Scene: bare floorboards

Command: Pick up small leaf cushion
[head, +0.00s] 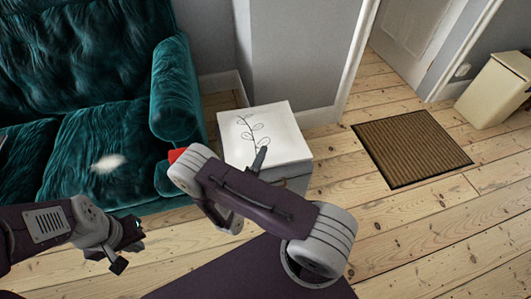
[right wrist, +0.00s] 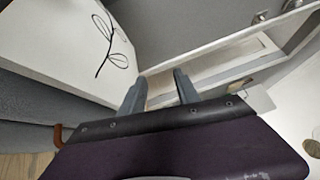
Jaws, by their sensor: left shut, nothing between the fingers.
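A white square with a black leaf-sprig drawing, which looks like the small leaf cushion (head: 285,121), lies beside the sofa's arm in the head view. It seems to rest on a pale block. In the right wrist view its drawn face (right wrist: 60,40) fills the upper left. My right gripper (right wrist: 160,92) is open, its two fingers apart just to the right of that face; contact cannot be told. In the head view my right arm hides part of the near side. My left gripper (head: 130,250) is shut and empty, in front of the sofa.
A green velvet sofa (head: 92,150) stands at the left, with a pale blurry patch on its seat. A red thing (head: 176,155) shows partly behind my right arm. A brown doormat (head: 410,148) and a cream bin (head: 497,90) are at the right. Floorboards between are clear.

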